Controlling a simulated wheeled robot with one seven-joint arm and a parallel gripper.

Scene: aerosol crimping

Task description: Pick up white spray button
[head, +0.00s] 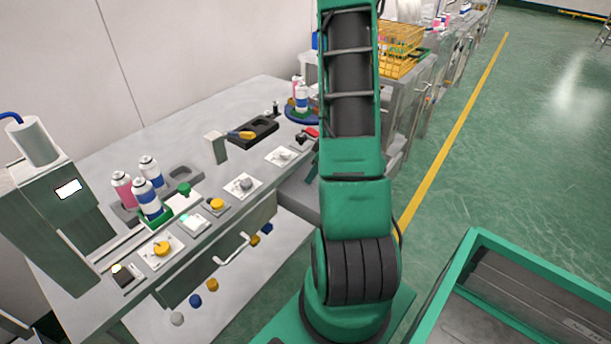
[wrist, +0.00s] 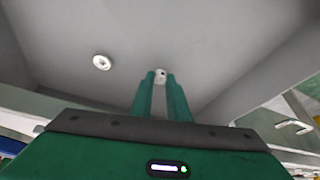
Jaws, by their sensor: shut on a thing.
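In the wrist view my gripper (wrist: 161,82) has its two green fingers shut on a small white spray button (wrist: 161,73), held between the fingertips. A dark hole shows on the button's face. A second round white button (wrist: 102,62) lies apart, to the left of the fingers, on a plain grey surface (wrist: 215,50). I cannot tell how far the held button is from that surface. The gripper and both buttons do not show in the head view, where my green arm stands in the middle.
A grey workbench (head: 255,100) stands at the left. Pink and blue-white cans, including a blue-white can (head: 147,198) in a green holder, stand on it near a machine (head: 60,200). A yellow basket (head: 398,50) stands behind. A green-rimmed bin (head: 455,262) is at right; the floor beyond is clear.

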